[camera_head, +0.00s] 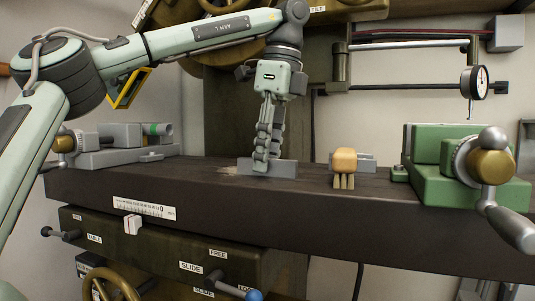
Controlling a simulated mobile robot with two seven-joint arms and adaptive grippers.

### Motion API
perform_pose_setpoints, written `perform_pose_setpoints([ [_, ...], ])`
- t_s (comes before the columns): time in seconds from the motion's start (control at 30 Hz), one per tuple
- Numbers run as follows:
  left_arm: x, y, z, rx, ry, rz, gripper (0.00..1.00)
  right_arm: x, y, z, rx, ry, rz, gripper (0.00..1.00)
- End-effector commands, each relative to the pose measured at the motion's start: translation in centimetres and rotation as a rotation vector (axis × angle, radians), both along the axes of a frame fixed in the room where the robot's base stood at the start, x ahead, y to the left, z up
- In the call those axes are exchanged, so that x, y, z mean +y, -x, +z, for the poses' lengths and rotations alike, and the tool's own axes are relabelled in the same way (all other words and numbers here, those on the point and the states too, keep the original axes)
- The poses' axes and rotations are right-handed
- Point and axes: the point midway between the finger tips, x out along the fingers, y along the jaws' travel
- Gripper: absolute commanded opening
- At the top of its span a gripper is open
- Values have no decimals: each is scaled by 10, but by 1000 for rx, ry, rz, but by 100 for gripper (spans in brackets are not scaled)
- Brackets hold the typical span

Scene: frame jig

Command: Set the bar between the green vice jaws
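The green vice (425,147) stands on the right of the dark bench, with a brass-and-grey screw and a crank handle at its right. The gap between its jaws does not show clearly. A plain grey bar (285,169) lies on the bench near the middle, left of the vice. My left gripper (261,166) points straight down at this bar, its fingertips overlapping the bar's middle. The fingers are seen nearly edge-on, so whether they grip the bar cannot be told. My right gripper is not in view.
A brush (345,160) with a tan head stands on the bench between bar and vice, before grey blocks (367,163). A grey vice (112,157) is at the left. A dial gauge (475,83) hangs above the right side. The bench's front edge (300,212) drops away.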

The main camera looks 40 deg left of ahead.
Motion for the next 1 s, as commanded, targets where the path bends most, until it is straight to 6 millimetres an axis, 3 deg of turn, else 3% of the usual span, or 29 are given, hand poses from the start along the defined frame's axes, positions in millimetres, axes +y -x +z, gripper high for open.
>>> perform_pose_setpoints([
  [0.23,0,0,3,0,0,0,34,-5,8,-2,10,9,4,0],
  [0.53,-8,-2,55,-6,-4,4,34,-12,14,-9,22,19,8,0],
  [0.7,-11,-3,71,0,-3,2,34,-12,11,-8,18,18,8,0],
  [1.0,-11,-3,76,0,0,-1,34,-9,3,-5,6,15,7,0],
])
